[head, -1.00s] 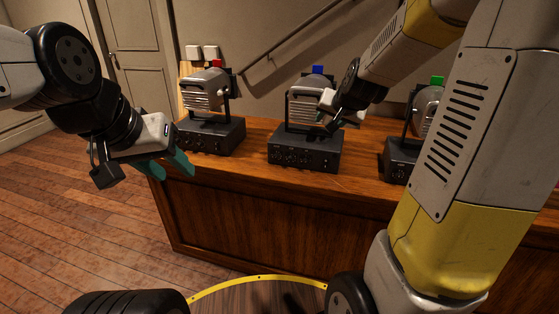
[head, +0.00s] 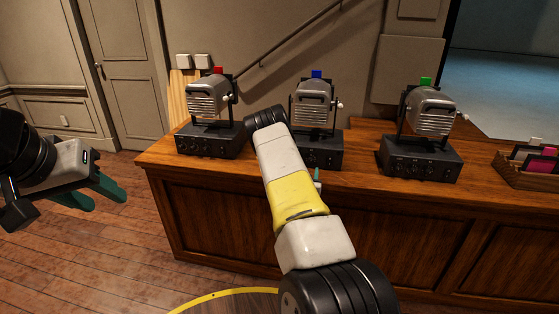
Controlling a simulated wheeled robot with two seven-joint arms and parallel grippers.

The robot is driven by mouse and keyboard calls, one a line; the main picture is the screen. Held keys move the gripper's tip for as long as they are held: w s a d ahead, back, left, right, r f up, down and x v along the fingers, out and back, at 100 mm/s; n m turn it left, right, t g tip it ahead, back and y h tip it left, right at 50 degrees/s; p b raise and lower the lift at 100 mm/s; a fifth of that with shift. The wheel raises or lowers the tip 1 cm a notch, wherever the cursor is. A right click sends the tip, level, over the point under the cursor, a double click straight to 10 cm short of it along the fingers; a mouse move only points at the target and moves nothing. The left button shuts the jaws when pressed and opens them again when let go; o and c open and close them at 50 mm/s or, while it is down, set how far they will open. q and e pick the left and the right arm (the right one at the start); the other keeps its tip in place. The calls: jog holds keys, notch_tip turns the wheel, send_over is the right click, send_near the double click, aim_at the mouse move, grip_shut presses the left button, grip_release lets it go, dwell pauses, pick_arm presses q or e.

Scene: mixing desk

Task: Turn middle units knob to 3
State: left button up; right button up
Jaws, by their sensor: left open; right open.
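The middle unit (head: 327,152) is a black box with a grey lamp and a blue tag on top. It stands on the wooden desk. My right arm covers the left part of its front, so most of its knobs are hidden and I cannot read a knob setting. My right gripper (head: 317,180) is mostly hidden behind its own arm; only a bit of teal finger shows just below the middle unit's front. It is open. My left gripper (head: 97,194) is open and empty at the left, over the floor and apart from the desk.
The left unit with a red tag (head: 210,142) and the right unit with a green tag (head: 420,160) stand on the wooden desk (head: 360,178). A wooden tray (head: 520,178) with cards is at the desk's right. Bare desk lies between the units.

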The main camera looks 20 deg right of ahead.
aim_at(311, 162)
jog(key=x, duration=0.7)
jog(key=shift+w+f, duration=0.2)
jog(key=shift+w, duration=0.15)
jog(key=shift+c, duration=0.4)
grip_shut()
